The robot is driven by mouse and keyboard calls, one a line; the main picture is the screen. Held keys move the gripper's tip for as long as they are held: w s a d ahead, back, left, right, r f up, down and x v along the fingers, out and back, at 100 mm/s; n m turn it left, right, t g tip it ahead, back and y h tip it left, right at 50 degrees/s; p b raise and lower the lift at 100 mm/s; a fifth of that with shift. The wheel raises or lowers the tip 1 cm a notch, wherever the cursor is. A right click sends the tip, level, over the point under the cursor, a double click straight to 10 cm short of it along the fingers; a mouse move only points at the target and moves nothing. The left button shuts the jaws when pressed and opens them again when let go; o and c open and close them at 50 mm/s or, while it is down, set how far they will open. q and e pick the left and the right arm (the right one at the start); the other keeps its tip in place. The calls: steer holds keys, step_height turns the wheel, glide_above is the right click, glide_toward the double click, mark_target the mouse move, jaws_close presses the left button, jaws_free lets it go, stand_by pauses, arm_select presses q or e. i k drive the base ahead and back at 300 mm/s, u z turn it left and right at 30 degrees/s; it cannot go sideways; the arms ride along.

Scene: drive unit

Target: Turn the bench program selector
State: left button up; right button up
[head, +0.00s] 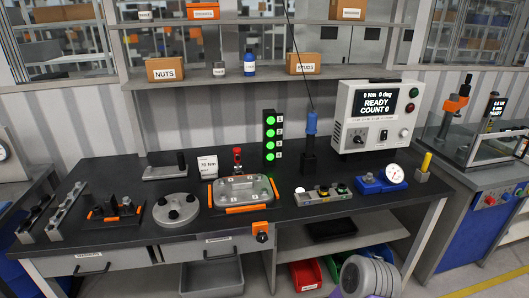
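An orange block with a dark round knob (262,232) is fixed at the bench's front edge, right of the drawers. A white control box (377,117) stands at the back right of the bench. It carries a second dark knob (359,137) at its lower left. Its lit display (380,105) reads "0 Nm 0 deg READY COUNT 0". No label tells me which knob is the program selector, and the pointer positions are too small to read.
The dark bench top (150,235) holds a clear-covered tray with orange edges (243,191), a grey round plate (177,209), a button strip (323,194) and a blue-based dial gauge (382,180). A stack light (269,138) shows green lamps. A blue-handled tool (311,123) stands behind.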

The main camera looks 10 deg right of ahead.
mark_target(356, 139)
steer(key=k, duration=1.25)
steer(key=z, duration=1.15)
steer(key=i, duration=1)
steer(key=z, duration=0.5)
steer(key=i, duration=1.3)
steer(key=u, duration=0.7)
